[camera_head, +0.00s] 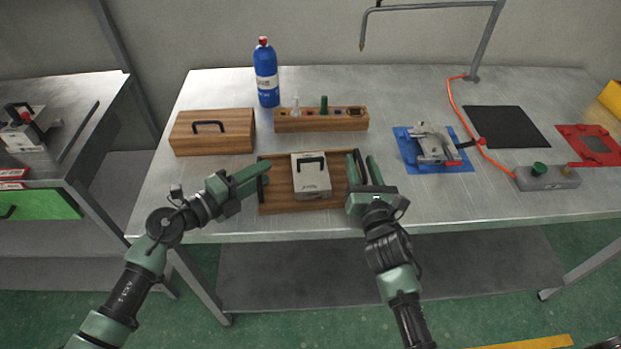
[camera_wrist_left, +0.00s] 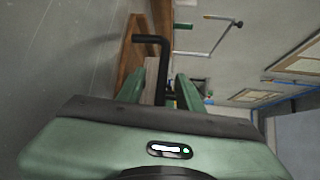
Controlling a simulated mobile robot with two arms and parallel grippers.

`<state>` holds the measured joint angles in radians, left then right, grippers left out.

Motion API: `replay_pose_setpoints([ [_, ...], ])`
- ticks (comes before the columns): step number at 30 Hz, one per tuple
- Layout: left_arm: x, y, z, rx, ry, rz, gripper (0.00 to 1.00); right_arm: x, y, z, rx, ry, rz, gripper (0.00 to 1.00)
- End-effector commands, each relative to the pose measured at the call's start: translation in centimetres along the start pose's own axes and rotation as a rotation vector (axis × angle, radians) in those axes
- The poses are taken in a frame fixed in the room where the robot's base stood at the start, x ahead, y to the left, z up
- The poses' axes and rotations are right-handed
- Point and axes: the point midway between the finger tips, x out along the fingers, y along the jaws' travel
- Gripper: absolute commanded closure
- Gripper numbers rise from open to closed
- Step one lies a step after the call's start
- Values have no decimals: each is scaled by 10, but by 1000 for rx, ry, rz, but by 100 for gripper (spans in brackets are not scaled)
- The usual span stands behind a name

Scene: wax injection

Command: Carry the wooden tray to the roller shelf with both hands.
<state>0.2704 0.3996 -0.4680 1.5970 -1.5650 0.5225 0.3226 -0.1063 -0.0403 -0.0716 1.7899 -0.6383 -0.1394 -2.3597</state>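The wooden tray (camera_head: 275,199) lies flat near the table's front edge in the head view, with a grey metal box (camera_head: 311,178) with a black handle in it. My left gripper (camera_head: 255,177) is at the tray's left end. In the left wrist view its fingers (camera_wrist_left: 160,92) stand apart, with the tray's black handle (camera_wrist_left: 152,39) between them. My right gripper (camera_head: 364,168) is at the tray's right end with its fingers apart, one to each side of the handle there. The fingers partly hide that handle. The roller shelf cannot be made out.
A closed wooden box (camera_head: 212,132), a wooden tool rack (camera_head: 320,120) and a blue bottle (camera_head: 266,75) stand behind the tray. A clamp on a blue mat (camera_head: 418,160) is to the right. Another metal table (camera_head: 82,130) stands left, across a gap.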

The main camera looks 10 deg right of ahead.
Motion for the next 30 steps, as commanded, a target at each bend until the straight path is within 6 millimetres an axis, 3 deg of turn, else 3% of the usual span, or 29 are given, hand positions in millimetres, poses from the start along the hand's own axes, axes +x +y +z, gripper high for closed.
replay_pose_setpoints([
  [7, 1, 0, 0, 0, 0, 0, 64, 0, 0, 0, 0, 0, 0, 63],
  [11, 0, 0, 0, 0, 0, 0, 97, 0, 0, 0, 1, 0, 0, 97],
  [12, 0, 0, 0, 0, 0, 0, 100, 0, 0, 0, 1, 0, 0, 100],
  [30, 0, 0, 0, 0, 0, 1, 100, 0, 0, 0, 2, 0, 0, 100],
])
